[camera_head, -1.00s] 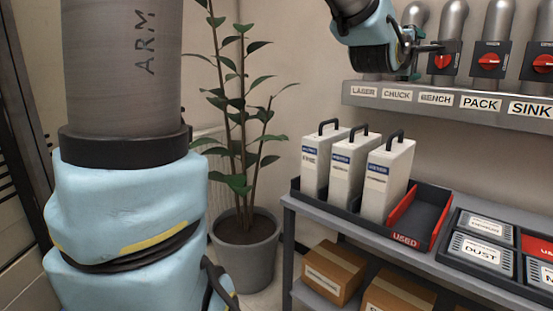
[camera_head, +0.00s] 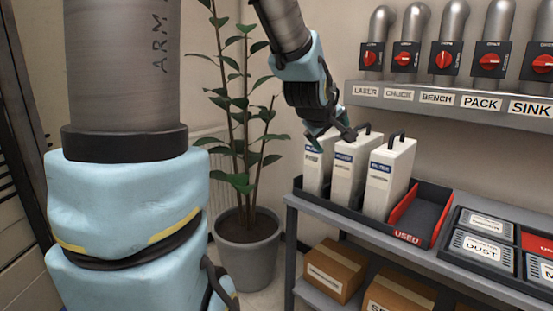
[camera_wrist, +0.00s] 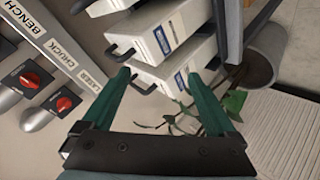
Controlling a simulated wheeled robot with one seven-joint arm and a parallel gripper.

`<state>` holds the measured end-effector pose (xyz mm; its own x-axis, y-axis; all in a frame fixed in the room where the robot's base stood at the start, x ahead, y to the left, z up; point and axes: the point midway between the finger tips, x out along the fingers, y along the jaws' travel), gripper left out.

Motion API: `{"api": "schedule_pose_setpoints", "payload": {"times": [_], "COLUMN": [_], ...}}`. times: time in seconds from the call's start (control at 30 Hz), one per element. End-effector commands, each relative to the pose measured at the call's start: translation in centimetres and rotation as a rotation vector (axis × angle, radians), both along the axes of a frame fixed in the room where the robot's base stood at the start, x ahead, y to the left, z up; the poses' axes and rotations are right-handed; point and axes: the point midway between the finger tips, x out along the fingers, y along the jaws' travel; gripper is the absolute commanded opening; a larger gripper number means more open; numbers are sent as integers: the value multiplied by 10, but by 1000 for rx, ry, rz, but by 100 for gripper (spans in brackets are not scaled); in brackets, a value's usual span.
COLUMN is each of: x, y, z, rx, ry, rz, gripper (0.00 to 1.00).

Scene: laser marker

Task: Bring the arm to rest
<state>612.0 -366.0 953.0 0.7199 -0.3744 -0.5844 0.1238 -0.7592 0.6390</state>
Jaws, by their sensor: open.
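My arm reaches in from the top of the head view, and my gripper (camera_head: 330,138) hangs in front of the leftmost white canisters. In the wrist view my gripper (camera_wrist: 160,78) shows two green fingers spread apart. No object is clamped between them. A black canister handle (camera_wrist: 145,85) shows near the fingertips; I cannot tell whether they touch. Three white canisters with black handles stand upright in a dark tray: the left one (camera_head: 314,172), the middle one (camera_head: 347,178) and the right one (camera_head: 388,180). My gripper partly hides the tops of the left two.
A shelf (camera_head: 420,95) with labels and several red-knobbed valves (camera_head: 406,58) runs along the wall. A potted plant (camera_head: 247,245) stands left of the grey bench (camera_head: 375,240). A red USED bin (camera_head: 420,222) and a labelled tray (camera_head: 485,240) lie to the right.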

Motion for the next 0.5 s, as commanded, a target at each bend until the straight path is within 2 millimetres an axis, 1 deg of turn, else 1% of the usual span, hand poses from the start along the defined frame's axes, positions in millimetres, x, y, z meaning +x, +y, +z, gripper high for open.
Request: {"api": "schedule_pose_setpoints", "payload": {"times": [0.03, 0.07, 0.1, 0.17, 0.2, 0.27, 0.3, 0.37, 0.4, 0.47, 0.5], "x": [-7, -13, -22, -37, -48, -65, -77, -94, -106, -124, -136], "y": [27, 43, 64, 91, 108, 129, 142, 159, 170, 184, 192], "z": [-25, -39, -56, -79, -92, -108, -118, -130, -137, -146, -152], "rx": [100, 163, 240, 341, 398, 468, 507, 556, 584, 617, 635], "ry": [49, 81, 124, 192, 235, 298, 339, 397, 435, 489, 526], "rz": [-13, -29, -54, -98, -130, -178, -212, -262, -297, -349, -385], "gripper": [92, 92, 92, 92, 92, 92, 92, 92, 92, 92, 92]}}
